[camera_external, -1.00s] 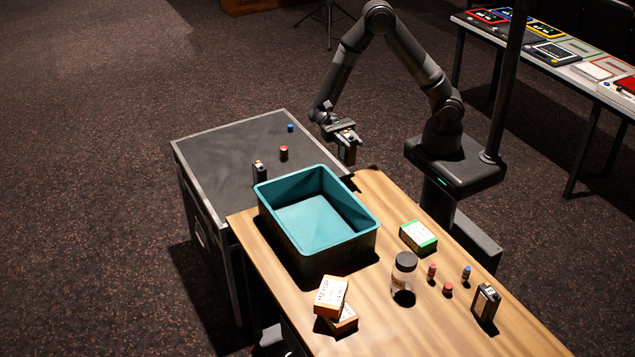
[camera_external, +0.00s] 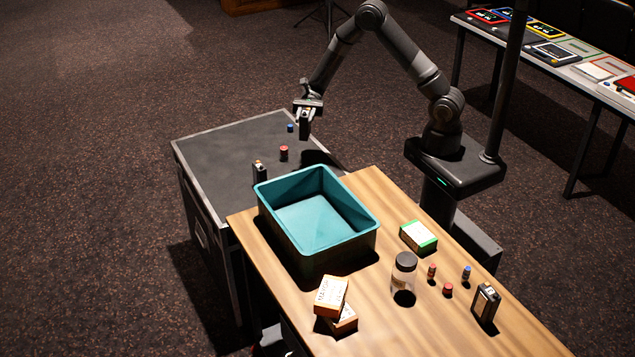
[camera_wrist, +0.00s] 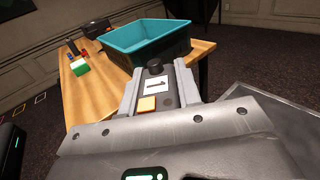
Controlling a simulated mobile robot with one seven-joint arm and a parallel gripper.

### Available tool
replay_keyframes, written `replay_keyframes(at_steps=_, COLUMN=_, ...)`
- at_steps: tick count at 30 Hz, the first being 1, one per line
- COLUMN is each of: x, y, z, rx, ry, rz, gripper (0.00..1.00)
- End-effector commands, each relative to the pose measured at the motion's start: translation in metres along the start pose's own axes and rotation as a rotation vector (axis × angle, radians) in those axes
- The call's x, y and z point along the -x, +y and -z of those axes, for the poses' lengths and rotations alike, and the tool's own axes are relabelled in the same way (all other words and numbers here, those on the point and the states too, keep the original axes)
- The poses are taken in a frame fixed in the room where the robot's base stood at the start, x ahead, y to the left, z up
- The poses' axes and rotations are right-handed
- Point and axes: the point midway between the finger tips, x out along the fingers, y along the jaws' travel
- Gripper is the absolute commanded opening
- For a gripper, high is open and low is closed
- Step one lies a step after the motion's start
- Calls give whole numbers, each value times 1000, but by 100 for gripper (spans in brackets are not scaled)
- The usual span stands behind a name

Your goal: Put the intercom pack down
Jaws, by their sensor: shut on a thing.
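My gripper (camera_external: 306,115) is shut on the intercom pack (camera_external: 305,127), a dark upright box, and holds it above the far right part of the black case (camera_external: 222,150). In the wrist view the intercom pack (camera_wrist: 158,84) shows a white label marked 1, a black knob and an orange button between my gripper's fingers (camera_wrist: 158,92). A second similar pack (camera_external: 259,173) stands upright on the case near the bin. Another pack (camera_external: 486,303) stands on the wooden table (camera_external: 385,215).
A teal bin (camera_external: 315,215) stands on the table beside the case. A red cylinder (camera_external: 284,153) and a blue one (camera_external: 290,128) stand on the case, the blue one close to the held pack. The case's left part is clear. A jar (camera_external: 404,272) and several boxes are on the table.

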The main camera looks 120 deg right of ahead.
Motion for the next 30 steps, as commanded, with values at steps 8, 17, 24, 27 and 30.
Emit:
replay_keyframes(at_steps=8, x=131, y=-75, z=40, rx=-4, ry=10, rz=417, gripper=0)
replay_keyframes(at_steps=17, x=266, y=-106, z=76, rx=-19, ry=15, rz=774, gripper=0)
replay_keyframes(at_steps=24, x=315, y=-109, z=88, rx=-27, ry=16, rz=896, gripper=0)
replay_keyframes(at_steps=27, x=312, y=-115, z=96, rx=-31, ry=15, rz=906, gripper=0)
replay_keyframes(at_steps=30, x=297, y=-126, z=108, rx=-32, ry=15, rz=905, gripper=0)
